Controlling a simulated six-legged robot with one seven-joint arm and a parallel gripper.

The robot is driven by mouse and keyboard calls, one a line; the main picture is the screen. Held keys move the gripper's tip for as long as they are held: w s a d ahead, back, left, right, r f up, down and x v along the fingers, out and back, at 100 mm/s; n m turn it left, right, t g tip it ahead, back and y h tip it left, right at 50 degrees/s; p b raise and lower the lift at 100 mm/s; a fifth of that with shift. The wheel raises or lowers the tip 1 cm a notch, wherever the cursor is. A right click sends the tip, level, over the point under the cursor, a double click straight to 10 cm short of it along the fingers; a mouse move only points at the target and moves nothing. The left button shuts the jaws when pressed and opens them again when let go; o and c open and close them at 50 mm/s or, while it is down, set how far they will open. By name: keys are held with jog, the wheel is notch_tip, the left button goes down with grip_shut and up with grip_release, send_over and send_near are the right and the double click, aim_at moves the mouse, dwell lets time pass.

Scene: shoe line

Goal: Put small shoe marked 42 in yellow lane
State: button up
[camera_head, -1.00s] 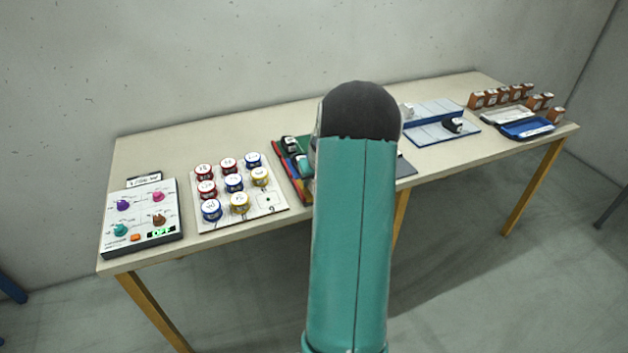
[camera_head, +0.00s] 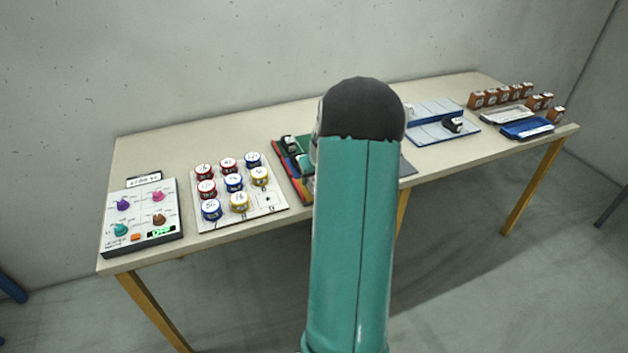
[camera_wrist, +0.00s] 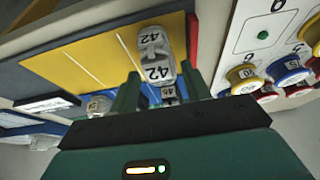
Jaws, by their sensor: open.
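Another pale shoe (camera_wrist: 98,105) is left of the fingers, partly hidden. In the head view the lane board (camera_head: 280,158) is partly hidden behind my arm, and my gripper is out of sight.
The board with round coloured lidded pots (camera_head: 240,216) stands left of the lane board; it also shows in the wrist view (camera_wrist: 240,50). A control panel (camera_head: 140,215) is at the far left. A blue-white rack (camera_head: 425,135) and brown blocks (camera_head: 490,97) stand right.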

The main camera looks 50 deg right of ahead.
jog(key=v, duration=1)
jog(key=w+a+r+n, duration=0.2)
jog(key=a+r, duration=0.3)
jog(key=a, duration=0.7)
jog(key=w+a+r+n, duration=0.1)
jog(key=a+r, duration=0.4)
jog(key=a, duration=0.7)
jog(key=s+a+r+n+t+y, duration=0.1)
jog(key=s+a, duration=0.5)
jog(key=a, duration=0.5)
jog(key=s+a+r+n+y, duration=0.1)
jog(key=s+a+n, duration=0.1)
jog(key=s+a, duration=0.5)
jog(key=a, duration=0.4)
jog(key=shift+a+t, duration=0.2)
jog(key=shift+t, duration=0.2)
